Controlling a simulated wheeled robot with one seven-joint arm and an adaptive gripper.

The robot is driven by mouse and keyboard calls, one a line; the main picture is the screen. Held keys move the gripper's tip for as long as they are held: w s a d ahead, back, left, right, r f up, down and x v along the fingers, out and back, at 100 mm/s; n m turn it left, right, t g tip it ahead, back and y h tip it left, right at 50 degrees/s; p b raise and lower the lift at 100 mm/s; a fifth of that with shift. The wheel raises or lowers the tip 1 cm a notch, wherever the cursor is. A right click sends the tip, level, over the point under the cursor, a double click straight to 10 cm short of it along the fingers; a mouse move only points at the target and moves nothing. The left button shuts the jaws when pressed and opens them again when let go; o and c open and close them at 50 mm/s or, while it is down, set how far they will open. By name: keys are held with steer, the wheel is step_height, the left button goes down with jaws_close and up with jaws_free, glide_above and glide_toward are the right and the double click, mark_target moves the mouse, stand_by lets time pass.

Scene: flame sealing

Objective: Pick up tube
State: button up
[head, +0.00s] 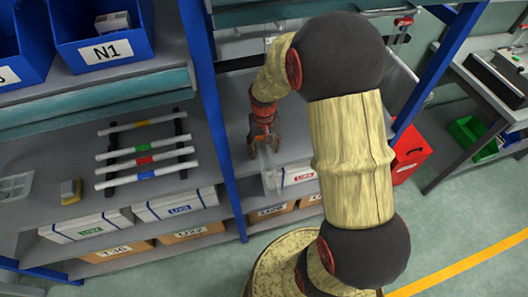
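Several white tubes lie side by side across a black rack (186,138) on the grey shelf at the left. The farthest tube (165,119) has a yellow band. In front of it lie tubes with a green band (172,143), a red band (175,155) and, nearest, a blue band (177,170). My gripper (264,152) is right of the tubes, beyond the blue upright, and points down. Its fingers look apart, with nothing seen between them. It is well away from the tubes.
A blue upright (215,110) stands between the rack and my gripper. A yellow-grey block (70,191) lies left of the rack. White boxes (178,204) sit on the shelf below. A blue bin (105,45) is above. A red bin (410,150) is at the right.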

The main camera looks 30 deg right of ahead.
steer(key=c, duration=1)
